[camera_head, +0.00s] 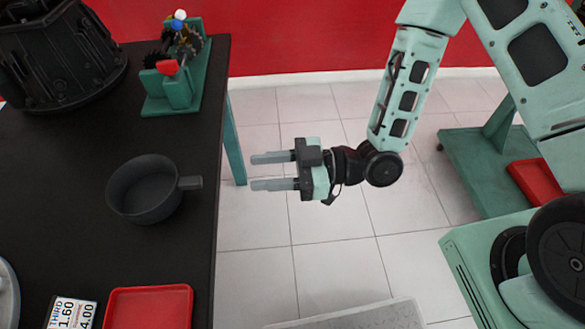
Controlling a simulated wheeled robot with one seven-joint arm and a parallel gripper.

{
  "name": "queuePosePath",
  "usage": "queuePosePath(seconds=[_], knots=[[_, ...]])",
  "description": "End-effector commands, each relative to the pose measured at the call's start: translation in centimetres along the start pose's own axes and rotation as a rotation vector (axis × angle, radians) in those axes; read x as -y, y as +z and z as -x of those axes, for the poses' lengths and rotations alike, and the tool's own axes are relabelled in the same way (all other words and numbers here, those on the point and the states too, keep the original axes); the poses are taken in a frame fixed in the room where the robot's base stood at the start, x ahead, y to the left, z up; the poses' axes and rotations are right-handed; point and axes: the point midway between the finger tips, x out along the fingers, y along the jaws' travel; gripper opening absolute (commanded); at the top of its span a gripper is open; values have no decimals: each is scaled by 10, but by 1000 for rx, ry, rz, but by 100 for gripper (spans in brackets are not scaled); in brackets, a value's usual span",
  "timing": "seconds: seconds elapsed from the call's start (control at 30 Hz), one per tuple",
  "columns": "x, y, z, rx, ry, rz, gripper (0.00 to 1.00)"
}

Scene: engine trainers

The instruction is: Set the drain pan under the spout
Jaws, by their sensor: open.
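The drain pan (143,212) is a dark grey round pan with a short handle (189,183) pointing right. It stands upright on the black table, near the table's right edge, and looks empty. My gripper (269,171) is open and empty. It is to the right of the pan, past the table edge, with its two grey fingers pointing left toward the handle and apart from it. No spout can be made out for sure. A green stand (172,95) with gears, a red part and a blue and white knob is at the table's back right.
A large black housing (65,50) stands at the back left of the table. A red tray (150,306) and a printed card (72,312) lie at the front. The black table (60,190) is clear left of the pan and between pan and stand.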

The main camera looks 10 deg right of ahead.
Motion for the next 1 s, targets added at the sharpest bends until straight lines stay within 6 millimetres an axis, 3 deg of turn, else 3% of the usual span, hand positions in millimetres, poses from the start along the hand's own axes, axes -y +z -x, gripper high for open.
queuePosePath(seconds=[0.1, 0.23, 0.4, 0.57, 0.8, 1.0], knots=[[-1, 1, 23, 1, 4, 1, 42], [-1, 0, 38, 0, 2, 0, 42], [-1, 0, 47, 0, 1, 0, 42], [-4, 4, 43, 73, -4, 17, 42], [-37, 21, 41, 584, 71, 56, 42], [-49, -4, 72, 1000, 278, -38, 42]])
